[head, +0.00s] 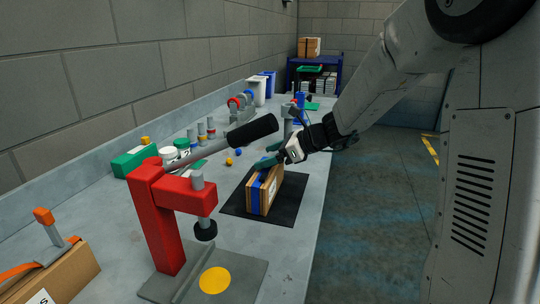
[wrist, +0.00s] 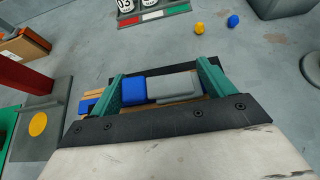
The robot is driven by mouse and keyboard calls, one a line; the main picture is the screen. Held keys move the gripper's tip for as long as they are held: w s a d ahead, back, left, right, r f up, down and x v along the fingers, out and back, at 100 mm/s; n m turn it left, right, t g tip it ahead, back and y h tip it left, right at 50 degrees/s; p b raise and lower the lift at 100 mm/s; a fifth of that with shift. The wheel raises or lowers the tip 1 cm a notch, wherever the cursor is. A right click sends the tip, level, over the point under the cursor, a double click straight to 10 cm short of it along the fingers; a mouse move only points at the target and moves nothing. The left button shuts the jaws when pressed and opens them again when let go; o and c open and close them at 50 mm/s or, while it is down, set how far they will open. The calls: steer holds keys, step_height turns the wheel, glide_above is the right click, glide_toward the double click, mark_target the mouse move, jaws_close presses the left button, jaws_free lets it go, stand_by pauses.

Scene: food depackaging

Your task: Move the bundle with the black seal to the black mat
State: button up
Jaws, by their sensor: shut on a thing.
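A tan bundle with a blue strap (head: 257,197) stands upright over the black mat (head: 286,211) in the head view. Its lower edge looks at or very near the mat; I cannot tell whether it touches. My gripper (head: 271,161) is shut on the bundle's upper part, coming from the right. In the wrist view the teal fingers (wrist: 160,88) stand on either side of the bundle, with a blue block (wrist: 133,90) and a grey block (wrist: 174,88) between them. I cannot clearly make out a black seal. Only a dark strip of mat shows behind the fingers there.
A red press (head: 160,215) with a black-gripped lever stands just left of the mat, its grey base bearing a yellow disc (head: 214,280). A cardboard box (head: 60,277) is at the front left. Small yellow and blue balls (head: 229,161) lie behind the mat. The bench edge is right.

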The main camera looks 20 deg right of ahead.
steer(key=shift+f, duration=0.1)
steer(key=o, duration=1.6)
steer(key=shift+o, duration=0.2)
